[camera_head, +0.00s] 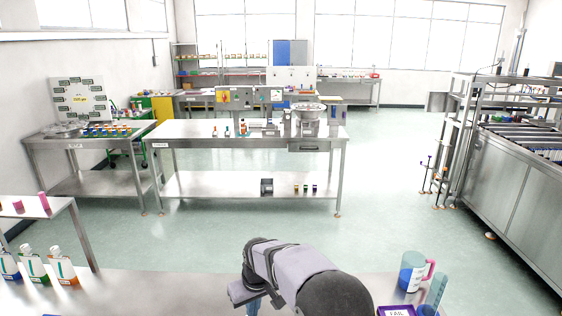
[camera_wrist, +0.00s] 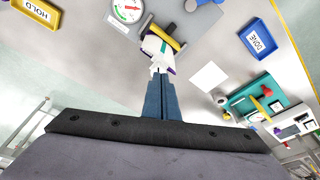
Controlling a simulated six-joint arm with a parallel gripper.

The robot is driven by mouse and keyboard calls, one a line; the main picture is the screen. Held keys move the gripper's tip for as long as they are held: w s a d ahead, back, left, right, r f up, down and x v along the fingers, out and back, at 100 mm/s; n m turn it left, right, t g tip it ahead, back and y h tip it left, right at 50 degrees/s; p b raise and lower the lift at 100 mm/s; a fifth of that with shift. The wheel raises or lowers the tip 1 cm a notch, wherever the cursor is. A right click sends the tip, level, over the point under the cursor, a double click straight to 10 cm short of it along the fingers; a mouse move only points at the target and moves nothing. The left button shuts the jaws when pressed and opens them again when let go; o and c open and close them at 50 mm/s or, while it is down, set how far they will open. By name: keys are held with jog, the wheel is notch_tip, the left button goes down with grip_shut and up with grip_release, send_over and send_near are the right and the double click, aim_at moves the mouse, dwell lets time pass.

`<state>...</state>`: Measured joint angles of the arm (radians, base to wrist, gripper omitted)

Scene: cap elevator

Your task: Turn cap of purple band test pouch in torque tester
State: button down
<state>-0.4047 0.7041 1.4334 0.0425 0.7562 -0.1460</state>
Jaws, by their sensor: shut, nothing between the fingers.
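In the wrist view, a white pouch with a purple band (camera_wrist: 153,44) sits in the torque tester (camera_wrist: 186,18), under its yellow clamp bar (camera_wrist: 166,39). The tester's round dial (camera_wrist: 127,10) is beside it at the upper left. The pouch's white spout end (camera_wrist: 158,67) points toward my gripper (camera_wrist: 161,76). My gripper's blue-grey fingers are together and empty, with their tips at or just by the spout. I cannot tell whether they touch it. The fingertips partly hide the spout and cap.
A yellow HOLD tray (camera_wrist: 37,12) and a blue DONE tray (camera_wrist: 259,40) flank the tester. A white sheet (camera_wrist: 208,77) and a teal tray (camera_wrist: 255,97) lie to the right. In the head view, a jug (camera_head: 411,275) and purple FAIL tray (camera_head: 397,311) stand right of my arm.

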jog(key=shift+d+b, duration=0.1)
jog(key=shift+b, duration=0.85)
jog(key=shift+d+r+b, duration=0.15)
jog(key=shift+r+b, duration=0.3)
jog(key=shift+b, duration=0.1)
jog(key=shift+f, duration=0.1)
jog(key=s+b+x, duration=0.1)
jog(key=b+x, duration=0.3)
jog(key=x, duration=0.2)
jog(key=shift+s+d+f+b, duration=0.15)
jog(key=shift+d+f+b, duration=0.25)
jog(key=shift+f, duration=0.1)
jog(key=shift+w+a+p, duration=0.4)
jog(key=shift+w+p, duration=0.05)
jog(key=shift+w, duration=0.05)
dwell(0.6)
jog(key=shift+s+a+p, duration=0.1)
jog(key=shift+p, duration=0.55)
dwell(0.5)
jog(key=shift+s+d, duration=0.2)
jog(key=shift+s, duration=0.15)
jog(key=shift+r, duration=0.15)
